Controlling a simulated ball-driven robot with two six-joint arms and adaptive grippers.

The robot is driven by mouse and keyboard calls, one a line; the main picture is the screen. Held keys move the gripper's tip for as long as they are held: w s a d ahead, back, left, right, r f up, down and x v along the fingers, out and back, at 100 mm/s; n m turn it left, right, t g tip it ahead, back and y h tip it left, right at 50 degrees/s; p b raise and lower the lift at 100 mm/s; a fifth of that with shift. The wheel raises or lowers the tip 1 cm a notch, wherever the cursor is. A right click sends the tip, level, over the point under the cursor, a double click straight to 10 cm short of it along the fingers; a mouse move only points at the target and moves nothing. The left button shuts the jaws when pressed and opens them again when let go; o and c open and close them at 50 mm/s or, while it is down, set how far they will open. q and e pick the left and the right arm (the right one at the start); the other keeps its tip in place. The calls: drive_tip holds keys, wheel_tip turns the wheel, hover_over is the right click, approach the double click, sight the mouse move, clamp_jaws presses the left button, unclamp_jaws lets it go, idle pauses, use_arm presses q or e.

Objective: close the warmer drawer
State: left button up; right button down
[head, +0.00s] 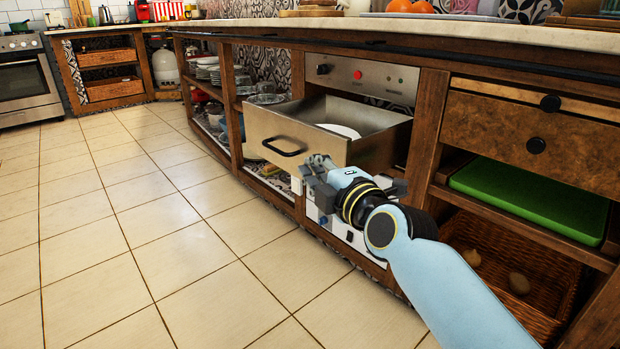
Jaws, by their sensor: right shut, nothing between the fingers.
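The warmer drawer (292,133) is a steel drawer pulled out from the wooden counter, with a dark bar handle on its front. A white plate (338,130) lies inside it. Above the drawer is a steel panel (360,79) with a knob, a red button and a green light. My right gripper (316,172) is shut and empty, just below and in front of the drawer's right front corner. I cannot tell whether it touches the drawer. My right arm comes in from the lower right. My left gripper is not in view.
Shelves with dishes (207,70) stand left of the drawer. The tiled floor (150,240) in front is clear. The counter edge (400,33) overhangs above.

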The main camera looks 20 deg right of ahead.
sight(306, 132)
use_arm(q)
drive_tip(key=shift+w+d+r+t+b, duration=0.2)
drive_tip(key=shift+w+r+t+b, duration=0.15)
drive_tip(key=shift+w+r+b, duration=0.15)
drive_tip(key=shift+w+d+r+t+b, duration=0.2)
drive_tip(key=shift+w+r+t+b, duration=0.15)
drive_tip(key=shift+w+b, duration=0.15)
use_arm(e)
drive_tip(key=shift+n+t, duration=0.3)
drive_tip(key=shift+n, duration=0.1)
drive_tip(key=shift+w+d+r, duration=0.35)
drive_tip(key=shift+w+d, duration=0.1)
drive_tip(key=shift+w, duration=1.5)
drive_tip(key=shift+w+d+r, duration=0.35)
drive_tip(key=shift+w+d, duration=0.15)
drive_tip(key=shift+w, duration=1.5)
drive_tip(key=shift+w+d+r, duration=0.35)
drive_tip(key=shift+w+d, duration=0.1)
drive_tip(key=shift+w, duration=1.5)
